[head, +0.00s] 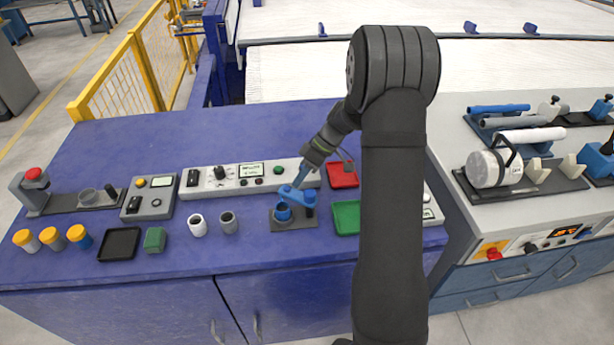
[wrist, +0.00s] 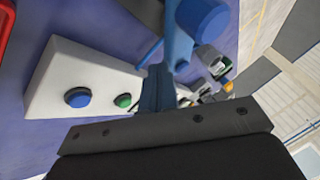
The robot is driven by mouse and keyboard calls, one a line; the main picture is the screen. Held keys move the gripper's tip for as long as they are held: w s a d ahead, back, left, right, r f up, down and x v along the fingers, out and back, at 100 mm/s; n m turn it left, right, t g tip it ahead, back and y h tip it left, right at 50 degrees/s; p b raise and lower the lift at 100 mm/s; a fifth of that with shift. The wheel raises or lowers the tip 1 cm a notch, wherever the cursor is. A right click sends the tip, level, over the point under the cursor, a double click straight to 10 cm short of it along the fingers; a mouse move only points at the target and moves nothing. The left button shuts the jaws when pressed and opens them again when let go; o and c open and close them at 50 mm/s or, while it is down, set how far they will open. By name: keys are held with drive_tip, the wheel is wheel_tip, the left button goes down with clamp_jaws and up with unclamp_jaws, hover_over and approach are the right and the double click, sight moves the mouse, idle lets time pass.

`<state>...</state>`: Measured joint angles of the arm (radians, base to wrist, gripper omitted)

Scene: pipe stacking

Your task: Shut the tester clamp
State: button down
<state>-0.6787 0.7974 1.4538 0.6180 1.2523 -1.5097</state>
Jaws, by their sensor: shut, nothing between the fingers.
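A blue clamp (head: 296,194) stands on a small dark base plate (head: 292,226) near the middle of the purple-blue bench. Its arm reaches left over a blue cup-like part (head: 283,212); I cannot tell whether the arm is fully down. My gripper (head: 300,178) is shut and empty, its tips just above or touching the clamp arm; contact is unclear. In the wrist view my shut fingers (wrist: 156,88) point at a blue part with a round blue end (wrist: 203,18), which appears to be the clamp. My arm hides part of the bench to the right.
A white instrument panel (head: 240,178) lies behind the clamp. A red tray (head: 342,175) and a green tray (head: 346,217) are close on the right. Two small cups (head: 198,225) (head: 229,222) stand on the left. A white button box (wrist: 88,82) shows in the wrist view.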

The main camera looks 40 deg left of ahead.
drive_tip(key=s+n+h, duration=0.1)
drive_tip(key=n, duration=0.1)
drive_tip(key=s+a+n+h, duration=0.1)
drive_tip(key=n, duration=0.1)
drive_tip(key=shift+s+g+h, duration=0.2)
drive_tip(key=shift+g+h, duration=0.1)
drive_tip(key=shift+g, duration=0.1)
drive_tip(key=shift+s+n+h, duration=0.75)
drive_tip(key=shift+n+h, duration=0.15)
drive_tip(key=shift+n, duration=0.5)
drive_tip(key=shift+w+a, duration=0.25)
drive_tip(key=shift+w, duration=0.05)
drive_tip(key=w, duration=0.1)
drive_tip(key=w+a, duration=0.1)
drive_tip(key=a, duration=0.1)
drive_tip(key=shift+w+a+r, duration=0.25)
drive_tip(key=shift+w, duration=0.15)
approach(287, 187)
drive_tip(key=w+a, duration=0.1)
drive_tip(key=w+a+r, duration=0.1)
drive_tip(key=w, duration=0.1)
drive_tip(key=shift+a, duration=0.1)
